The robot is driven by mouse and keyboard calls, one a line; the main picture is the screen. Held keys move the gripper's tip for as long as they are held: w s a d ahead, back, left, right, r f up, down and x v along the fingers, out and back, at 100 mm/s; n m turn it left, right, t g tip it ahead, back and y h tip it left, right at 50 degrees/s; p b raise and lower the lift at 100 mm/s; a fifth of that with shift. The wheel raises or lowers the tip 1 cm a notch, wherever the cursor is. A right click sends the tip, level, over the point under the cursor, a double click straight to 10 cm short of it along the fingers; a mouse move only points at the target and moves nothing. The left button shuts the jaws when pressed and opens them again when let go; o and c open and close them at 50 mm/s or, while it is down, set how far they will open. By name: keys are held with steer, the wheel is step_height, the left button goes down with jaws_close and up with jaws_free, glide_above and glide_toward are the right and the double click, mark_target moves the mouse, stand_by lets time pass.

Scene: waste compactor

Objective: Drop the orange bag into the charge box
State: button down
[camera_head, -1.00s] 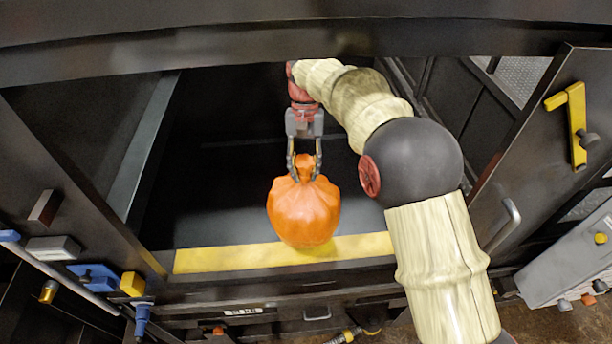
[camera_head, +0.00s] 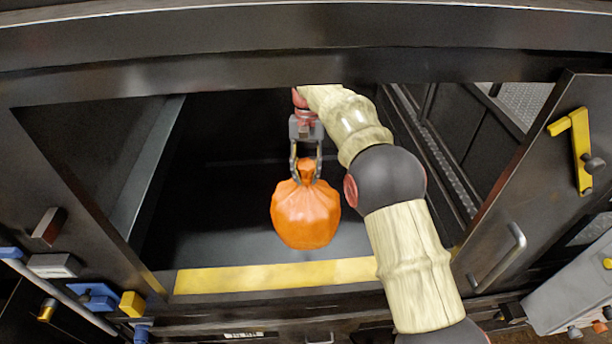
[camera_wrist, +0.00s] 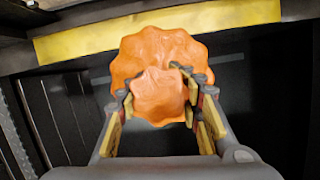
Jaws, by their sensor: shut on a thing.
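The orange bag (camera_head: 306,217) hangs upright from my gripper (camera_head: 306,172), which is shut on its gathered neck. In the head view the bag is inside the opening of the charge box (camera_head: 215,235), past the yellow sill strip and over the dark interior. The bag's bottom appears clear of the strip. In the wrist view the bag (camera_wrist: 158,85) sits between the fingers of my gripper (camera_wrist: 160,100), with the strip beyond it. How high the bag is above the box floor is hard to tell.
The yellow strip (camera_head: 275,277) marks the front edge of the opening. A dark top beam (camera_head: 300,60) crosses above my arm. A door with a handle (camera_head: 500,258) and yellow latch (camera_head: 577,150) stands at the right. The dark floor around the bag is free.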

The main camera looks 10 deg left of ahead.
mark_target(306, 162)
steer(key=c, duration=1.2)
jaws_free()
steer(key=shift+r, duration=0.1)
steer(key=shift+o, duration=0.5)
steer(key=shift+s, duration=0.1)
steer(key=shift+v, duration=3.7)
